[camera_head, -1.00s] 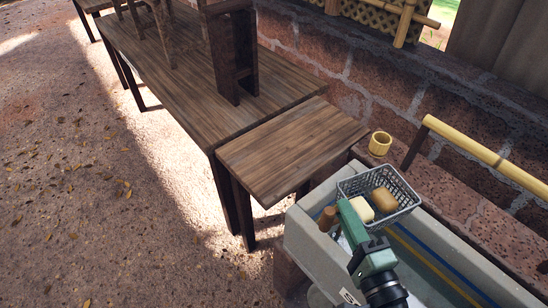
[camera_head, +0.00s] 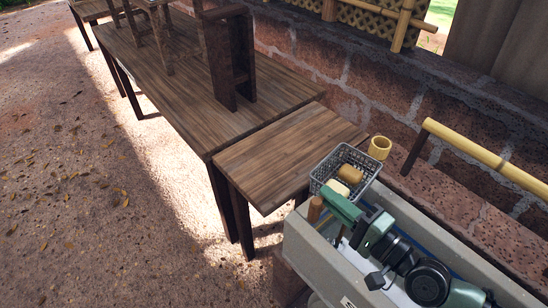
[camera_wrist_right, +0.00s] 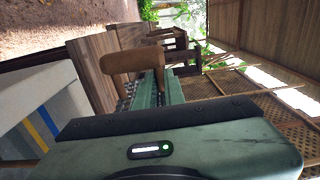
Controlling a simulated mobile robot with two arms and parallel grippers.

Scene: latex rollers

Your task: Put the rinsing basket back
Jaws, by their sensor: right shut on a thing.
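The rinsing basket (camera_head: 367,184) is a grey mesh basket in the head view, above the far end of the trough and beside the small table's right edge. It holds a tan block (camera_head: 350,174) and a cream block (camera_head: 338,187). My right gripper (camera_head: 335,199), green, is shut on the basket's near side. I cannot tell whether the basket touches a surface below. My left gripper is not in view.
A grey trough (camera_head: 322,254) lies below my right arm. The small wooden table (camera_head: 280,155) is bare. A yellow cup (camera_head: 380,148) stands on the ledge, with a bamboo rail (camera_head: 480,155) to its right.

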